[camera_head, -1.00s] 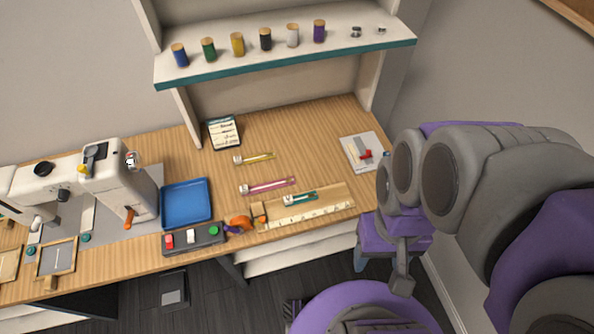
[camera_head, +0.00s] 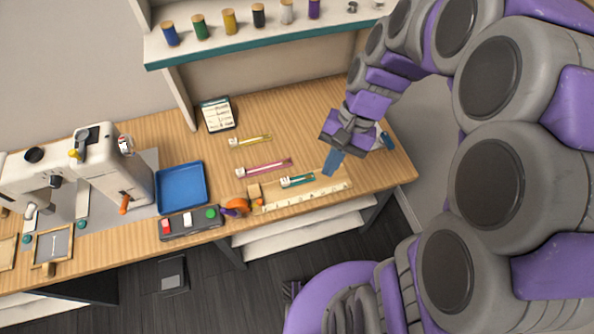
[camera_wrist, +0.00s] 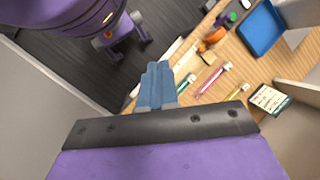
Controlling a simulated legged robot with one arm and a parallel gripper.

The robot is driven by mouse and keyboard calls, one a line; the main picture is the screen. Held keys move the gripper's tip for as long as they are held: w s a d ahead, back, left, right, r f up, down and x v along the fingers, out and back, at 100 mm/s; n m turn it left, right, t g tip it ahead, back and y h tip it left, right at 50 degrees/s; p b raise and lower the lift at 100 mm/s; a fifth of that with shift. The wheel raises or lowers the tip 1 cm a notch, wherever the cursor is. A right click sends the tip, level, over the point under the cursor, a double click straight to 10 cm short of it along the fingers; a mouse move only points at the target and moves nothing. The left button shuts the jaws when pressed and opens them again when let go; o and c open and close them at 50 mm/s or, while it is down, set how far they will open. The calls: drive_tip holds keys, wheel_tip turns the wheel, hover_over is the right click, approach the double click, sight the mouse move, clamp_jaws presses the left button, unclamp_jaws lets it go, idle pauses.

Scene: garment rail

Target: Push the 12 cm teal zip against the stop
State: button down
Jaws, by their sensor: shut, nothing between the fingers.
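The teal zip (camera_head: 297,181) lies on the wooden measuring board with a ruler strip (camera_head: 305,197) near the table's front edge. The stop appears to be the small wooden block (camera_head: 254,191) at the board's left end; a short gap shows between it and the zip's white end. My gripper (camera_head: 332,170) is shut and empty, blue fingers pointing down, just right of the teal zip in the head view. In the wrist view, the shut fingers (camera_wrist: 157,75) partly hide the board, and the teal zip (camera_wrist: 187,82) shows just right of them.
A pink zip (camera_head: 265,168) and a yellow zip (camera_head: 250,140) lie behind the board. An orange object (camera_head: 238,206), a button box (camera_head: 190,223) and a blue tray (camera_head: 182,188) are to the left. A sewing machine (camera_head: 105,165) stands farther left.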

sight(276, 185)
drive_tip(key=w+f+m+y+b, duration=0.1)
drive_tip(key=w+f+m+y, duration=0.3)
drive_tip(key=w+f, duration=0.7)
drive_tip(key=w+d+f+m+b, duration=0.1)
drive_tip(key=w+d+f+m, duration=0.2)
drive_tip(key=f, duration=0.5)
drive_tip(key=w+f+m, duration=0.3)
drive_tip(key=w+f, duration=0.3)
drive_tip(key=f, duration=0.1)
drive_tip(key=shift+t+y, duration=0.3)
drive_tip(key=shift+y, duration=0.1)
drive_tip(key=b+x, duration=0.2)
drive_tip(key=x, duration=0.7)
drive_tip(key=shift+d+f+b, duration=0.15)
drive_tip(key=shift+f+b, duration=0.15)
drive_tip(key=shift+s+a+b, duration=0.2)
drive_tip(key=shift+s+a, duration=0.05)
drive_tip(key=shift+a, duration=0.35)
drive_tip(key=shift+s+a+b, duration=0.2)
drive_tip(key=shift+a, duration=0.4)
drive_tip(key=shift+s+a, duration=0.15)
drive_tip(key=shift+a, duration=0.6)
drive_tip(key=shift+r, duration=0.1)
